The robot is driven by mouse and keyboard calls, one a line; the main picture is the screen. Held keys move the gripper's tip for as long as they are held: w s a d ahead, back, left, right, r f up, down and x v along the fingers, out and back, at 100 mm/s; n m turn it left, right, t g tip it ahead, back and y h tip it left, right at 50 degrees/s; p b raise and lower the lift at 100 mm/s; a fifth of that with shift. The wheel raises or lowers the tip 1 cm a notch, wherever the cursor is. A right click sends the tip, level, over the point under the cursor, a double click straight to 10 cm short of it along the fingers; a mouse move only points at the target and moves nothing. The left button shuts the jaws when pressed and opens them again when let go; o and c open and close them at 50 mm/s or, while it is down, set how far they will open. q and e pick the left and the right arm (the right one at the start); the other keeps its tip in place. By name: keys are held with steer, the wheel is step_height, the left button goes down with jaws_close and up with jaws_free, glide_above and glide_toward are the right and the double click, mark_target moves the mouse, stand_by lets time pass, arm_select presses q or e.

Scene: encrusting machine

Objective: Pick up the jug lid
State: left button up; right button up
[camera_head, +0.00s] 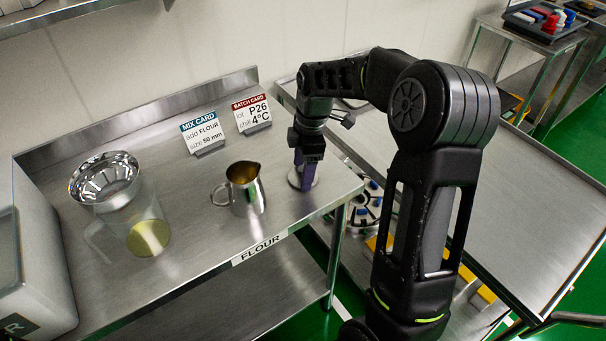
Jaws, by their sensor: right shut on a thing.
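The jug lid, a pale round disc (294,181), is at the right end of the steel table, beside the steel jug (245,190). My right gripper (306,178) points down over the lid and is shut on it. Its fingers hide the middle of the lid. I cannot tell whether the lid still touches the table. The steel jug stands upright with its top open, its handle to the left. My left gripper is out of view.
A clear pitcher (149,222) with yellowish contents and a shiny metal bowl-like top (106,179) stands at the left. A mix card (202,133) and a batch card (252,114) stand at the back. A white machine (35,260) borders the table's left end.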

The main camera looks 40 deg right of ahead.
step_height(320, 180, up, 10)
steer(key=shift+b, duration=0.35)
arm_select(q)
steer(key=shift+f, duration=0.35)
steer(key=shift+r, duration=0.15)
arm_select(e)
steer(key=shift+r, duration=0.1)
